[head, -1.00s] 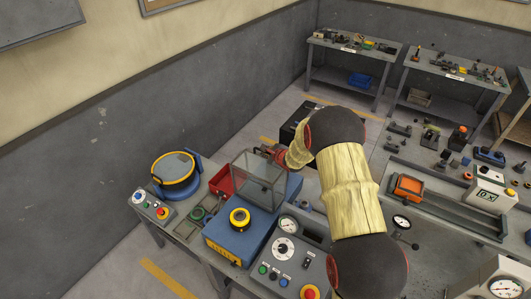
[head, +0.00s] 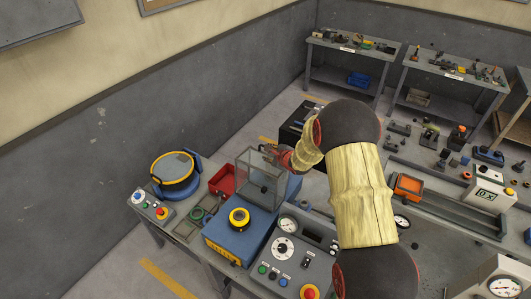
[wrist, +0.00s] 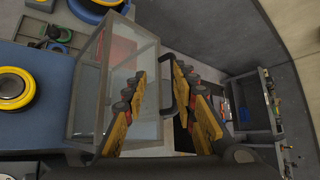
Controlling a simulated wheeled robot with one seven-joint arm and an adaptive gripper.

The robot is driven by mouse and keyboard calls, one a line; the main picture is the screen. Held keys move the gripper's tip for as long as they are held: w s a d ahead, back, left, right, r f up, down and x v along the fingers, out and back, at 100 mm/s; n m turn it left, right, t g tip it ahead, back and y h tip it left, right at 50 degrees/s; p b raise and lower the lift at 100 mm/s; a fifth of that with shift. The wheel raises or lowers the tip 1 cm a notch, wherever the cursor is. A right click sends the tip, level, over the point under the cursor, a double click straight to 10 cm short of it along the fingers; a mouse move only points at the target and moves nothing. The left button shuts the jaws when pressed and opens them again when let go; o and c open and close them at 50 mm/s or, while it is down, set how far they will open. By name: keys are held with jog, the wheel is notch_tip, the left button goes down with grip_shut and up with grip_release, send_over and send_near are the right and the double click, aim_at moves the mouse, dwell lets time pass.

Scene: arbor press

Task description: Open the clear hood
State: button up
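The clear hood (head: 258,188) is a see-through box with a grey frame, standing on the blue machine base (head: 228,240) behind a yellow-and-black round part (head: 239,219). In the wrist view the hood (wrist: 125,88) fills the left middle, with a dark handle (wrist: 167,97) on its right side. My gripper (wrist: 158,72) has its two yellow fingers apart, one on each side of the handle. Contact with the handle is not clear. In the head view my gripper (head: 272,153) is at the hood's far right edge, partly hidden by my arm.
A red bin (head: 222,181) stands left of the hood, and a round blue-and-yellow device (head: 175,175) is farther left. A grey control panel (head: 288,262) is in front. A dark box (head: 300,122) stands behind my gripper.

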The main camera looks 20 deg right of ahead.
jog(key=a+v, duration=0.1)
jog(key=v, duration=0.6)
jog(key=shift+d, duration=0.5)
jog(key=shift+s+r, duration=0.1)
jog(key=shift+s, duration=0.05)
jog(key=shift+c, duration=0.4)
